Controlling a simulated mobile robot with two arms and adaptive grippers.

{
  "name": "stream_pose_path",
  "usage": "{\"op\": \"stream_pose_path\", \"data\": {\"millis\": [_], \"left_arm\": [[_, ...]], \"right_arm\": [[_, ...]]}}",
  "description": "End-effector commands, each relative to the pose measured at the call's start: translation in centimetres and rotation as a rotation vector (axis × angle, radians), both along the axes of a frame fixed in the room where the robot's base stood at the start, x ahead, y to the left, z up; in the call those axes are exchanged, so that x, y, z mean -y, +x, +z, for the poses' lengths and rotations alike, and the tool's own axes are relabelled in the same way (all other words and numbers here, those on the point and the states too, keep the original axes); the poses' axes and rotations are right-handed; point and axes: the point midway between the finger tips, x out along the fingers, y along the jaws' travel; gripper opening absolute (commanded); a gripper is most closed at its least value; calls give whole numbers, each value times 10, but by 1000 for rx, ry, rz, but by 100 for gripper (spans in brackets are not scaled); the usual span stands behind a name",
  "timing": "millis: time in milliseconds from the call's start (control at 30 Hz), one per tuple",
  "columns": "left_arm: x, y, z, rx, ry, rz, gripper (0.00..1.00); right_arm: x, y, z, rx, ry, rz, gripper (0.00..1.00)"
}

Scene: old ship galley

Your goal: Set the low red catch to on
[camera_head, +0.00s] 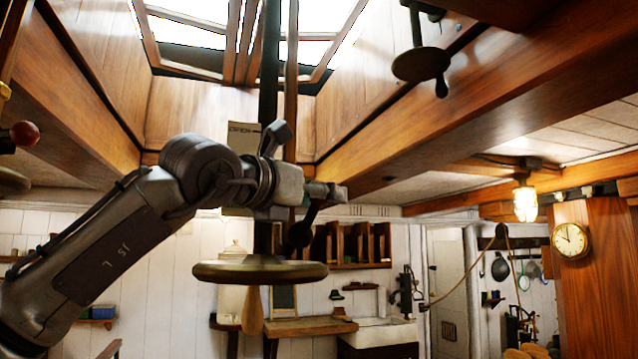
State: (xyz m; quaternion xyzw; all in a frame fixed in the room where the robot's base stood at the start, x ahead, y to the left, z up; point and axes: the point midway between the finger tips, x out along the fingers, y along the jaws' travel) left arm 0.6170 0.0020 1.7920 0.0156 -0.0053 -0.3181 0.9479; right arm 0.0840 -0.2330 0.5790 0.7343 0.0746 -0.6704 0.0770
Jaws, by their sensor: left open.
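A red ball knob (24,133) shows at the left edge, up near the beam; I cannot tell whether it belongs to the low red catch, nor its setting. No other red catch is clear. My left gripper (312,166) is open, at the end of my arm coming in from the left, far to the right of the red knob. It is in front of a dark vertical shaft and just above a black lever with a ball end (300,235). I cannot tell whether it touches either. My right gripper is not in view.
A brass handwheel (222,272) with a wooden handle is below my left gripper. Another dark wheel (420,65) hangs from the upper right beam. A caged lamp (525,203) and a brass clock (570,240) are at the right. A sink (380,334) stands against the back wall.

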Motion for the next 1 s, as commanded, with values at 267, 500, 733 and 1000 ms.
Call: {"op": "stream_pose_path", "data": {"millis": [267, 500, 733, 1000], "left_arm": [[2, 2, -1, 1, 1, 0, 61], [2, 2, -1, -1, 1, 0, 28], [2, 2, -1, 0, 0, 0, 0], [2, -1, 0, -1, 7, 0, 0]], "right_arm": [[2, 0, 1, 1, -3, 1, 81], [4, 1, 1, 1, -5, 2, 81], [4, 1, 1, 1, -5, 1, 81], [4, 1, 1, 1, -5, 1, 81]]}}
